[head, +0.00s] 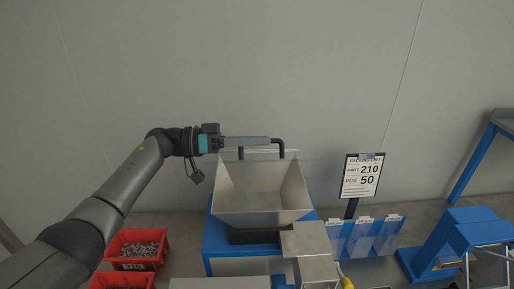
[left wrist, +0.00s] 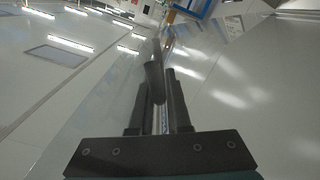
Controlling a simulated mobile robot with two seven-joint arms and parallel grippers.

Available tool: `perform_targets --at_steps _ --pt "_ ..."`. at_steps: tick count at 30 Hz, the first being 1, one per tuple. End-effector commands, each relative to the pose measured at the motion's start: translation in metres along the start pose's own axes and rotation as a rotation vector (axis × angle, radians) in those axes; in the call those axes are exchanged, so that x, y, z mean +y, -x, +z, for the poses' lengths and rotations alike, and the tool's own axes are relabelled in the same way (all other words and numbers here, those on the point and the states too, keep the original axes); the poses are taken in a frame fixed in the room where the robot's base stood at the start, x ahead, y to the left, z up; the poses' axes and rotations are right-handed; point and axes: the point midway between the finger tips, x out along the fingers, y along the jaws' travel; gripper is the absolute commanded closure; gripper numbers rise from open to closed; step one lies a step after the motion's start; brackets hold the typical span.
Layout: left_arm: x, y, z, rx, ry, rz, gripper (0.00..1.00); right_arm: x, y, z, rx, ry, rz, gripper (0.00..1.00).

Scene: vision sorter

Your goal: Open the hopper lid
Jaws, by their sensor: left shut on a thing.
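The hopper (head: 262,190) is a pale metal funnel with its top open, and its inside shows in the head view. Its lid (head: 290,151) shows as a thin light strip, nearly edge-on, above the back rim. A black lid handle (head: 281,147) stands at this strip. My left gripper (head: 268,141) reaches in from the left and is shut on the handle. In the left wrist view, a dark handle bar (left wrist: 155,84) lies at the fingers (left wrist: 160,92). My right gripper is not in view.
The hopper sits on a blue stand (head: 218,238). A sign (head: 361,176) and blue sloped holders (head: 362,238) stand to its right. A red bin (head: 135,248) of small metal parts is at lower left. A grey wall (head: 270,70) rises behind.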

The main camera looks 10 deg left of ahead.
Motion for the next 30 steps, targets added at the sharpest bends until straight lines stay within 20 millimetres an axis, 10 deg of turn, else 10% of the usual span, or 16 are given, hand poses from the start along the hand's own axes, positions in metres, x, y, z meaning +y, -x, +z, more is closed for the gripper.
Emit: perform_targets --at_steps 23,24,30 --pt "-0.006 0.001 -0.02 0.003 -0.005 -0.001 1.0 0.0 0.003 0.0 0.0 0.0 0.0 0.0" --pt "-0.006 0.001 -0.02 0.003 -0.005 -0.001 0.81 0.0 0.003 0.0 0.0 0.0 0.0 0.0" --pt "-0.006 0.0 -0.02 0.002 -0.004 0.0 0.58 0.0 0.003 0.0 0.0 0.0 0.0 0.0"
